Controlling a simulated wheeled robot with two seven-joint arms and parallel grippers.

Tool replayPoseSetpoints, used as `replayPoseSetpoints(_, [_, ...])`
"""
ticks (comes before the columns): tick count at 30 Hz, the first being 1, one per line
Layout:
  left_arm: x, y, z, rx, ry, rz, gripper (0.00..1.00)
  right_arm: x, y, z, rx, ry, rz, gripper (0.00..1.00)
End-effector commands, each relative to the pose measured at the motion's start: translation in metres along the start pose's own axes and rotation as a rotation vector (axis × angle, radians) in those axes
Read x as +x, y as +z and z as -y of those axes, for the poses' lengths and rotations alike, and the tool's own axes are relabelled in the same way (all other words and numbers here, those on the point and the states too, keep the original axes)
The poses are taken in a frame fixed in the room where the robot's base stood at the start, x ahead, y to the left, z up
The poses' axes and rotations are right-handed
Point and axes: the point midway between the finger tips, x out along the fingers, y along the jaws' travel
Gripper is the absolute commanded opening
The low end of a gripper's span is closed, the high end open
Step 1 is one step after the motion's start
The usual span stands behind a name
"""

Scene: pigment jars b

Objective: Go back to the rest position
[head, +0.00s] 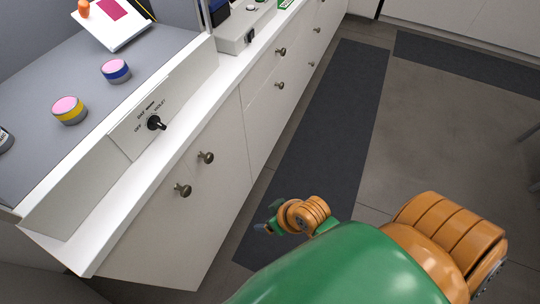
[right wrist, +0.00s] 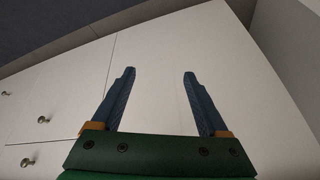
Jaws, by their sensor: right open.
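My right gripper (head: 268,226) is low in front of the white cabinets, over the dark floor mat, clear of the counter. In the right wrist view its two blue fingers (right wrist: 156,92) are spread wide with nothing between them. A cabinet front lies beyond them. My green and orange right arm fills the lower right of the head view. My left gripper does not show. A jar with a yellow band and pink top (head: 69,110) and a jar with a blue band and pink top (head: 116,71) stand apart on the grey work surface.
The white cabinet front (head: 225,150) with protruding knobs (head: 183,190) is left of my right gripper. A panel with a black rotary knob (head: 155,123) is at the counter edge. A white board (head: 112,28) lies behind the jars.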

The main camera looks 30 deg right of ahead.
Motion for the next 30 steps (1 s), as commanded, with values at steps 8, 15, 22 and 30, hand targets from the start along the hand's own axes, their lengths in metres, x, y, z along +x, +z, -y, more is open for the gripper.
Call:
replayPoseSetpoints(8, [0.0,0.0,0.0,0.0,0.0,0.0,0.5,0.017,0.011,-0.003,0.01,0.008,0.024,0.78])
replayPoseSetpoints(15, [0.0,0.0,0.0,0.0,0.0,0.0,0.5,0.114,0.148,-0.028,0.033,0.088,0.214,0.78])
replayPoseSetpoints(22, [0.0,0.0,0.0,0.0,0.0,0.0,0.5,0.121,0.261,-0.033,0.0,0.11,0.335,0.78])
replayPoseSetpoints(30, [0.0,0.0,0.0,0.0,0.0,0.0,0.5,0.119,0.275,-0.033,-0.007,0.11,0.35,0.78])
